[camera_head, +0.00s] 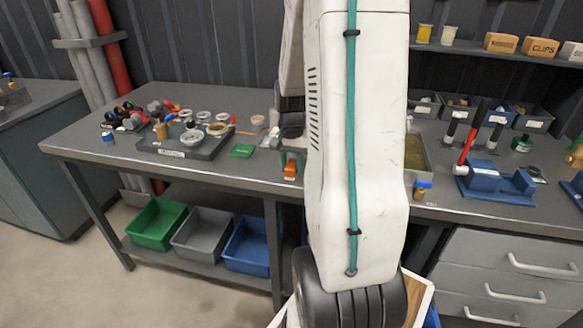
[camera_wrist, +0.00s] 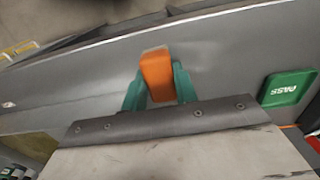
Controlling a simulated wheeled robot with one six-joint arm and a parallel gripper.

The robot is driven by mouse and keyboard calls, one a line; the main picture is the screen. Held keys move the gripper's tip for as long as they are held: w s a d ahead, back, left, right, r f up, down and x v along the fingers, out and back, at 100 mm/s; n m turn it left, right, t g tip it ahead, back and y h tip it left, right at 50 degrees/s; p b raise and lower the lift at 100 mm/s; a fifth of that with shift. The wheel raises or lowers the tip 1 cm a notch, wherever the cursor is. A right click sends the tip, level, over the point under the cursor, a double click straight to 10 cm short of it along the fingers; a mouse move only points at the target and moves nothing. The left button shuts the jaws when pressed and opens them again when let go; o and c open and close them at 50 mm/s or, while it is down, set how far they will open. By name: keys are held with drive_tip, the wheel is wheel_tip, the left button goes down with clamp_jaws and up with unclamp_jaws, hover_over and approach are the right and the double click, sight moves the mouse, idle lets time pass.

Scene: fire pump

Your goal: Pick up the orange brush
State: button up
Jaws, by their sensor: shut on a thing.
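The orange brush (camera_wrist: 156,68) shows in the wrist view as an orange block between the two green fingers of my gripper (camera_wrist: 159,87). The fingers are shut on it, one on each side. In the head view the brush (camera_head: 290,169) is a small orange patch near the front edge of the workbench, just under my gripper (camera_head: 293,156). My arm hides much of the gripper there. The rest of the brush is hidden, and I cannot tell whether it touches the bench top.
The grey workbench (camera_head: 85,146) holds a green PASS tag (camera_wrist: 289,88), also in the head view (camera_head: 242,150), and a dark tray (camera_head: 170,153) with round parts. Green, grey and blue bins sit below.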

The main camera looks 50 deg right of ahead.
sight(292, 164)
drive_tip(key=shift+r, duration=0.15)
drive_tip(key=shift+r, duration=0.25)
wheel_tip(292, 164, up, 3)
drive_tip(key=shift+r, duration=0.1)
drive_tip(key=s+a, duration=0.2)
drive_tip(key=s, duration=0.5)
drive_tip(key=s+a+r, duration=0.1)
drive_tip(key=s+a, duration=0.2)
drive_tip(key=s, duration=0.5)
drive_tip(key=shift+a, duration=0.2)
drive_tip(key=shift+o, duration=0.9)
drive_tip(key=shift+c, duration=0.5)
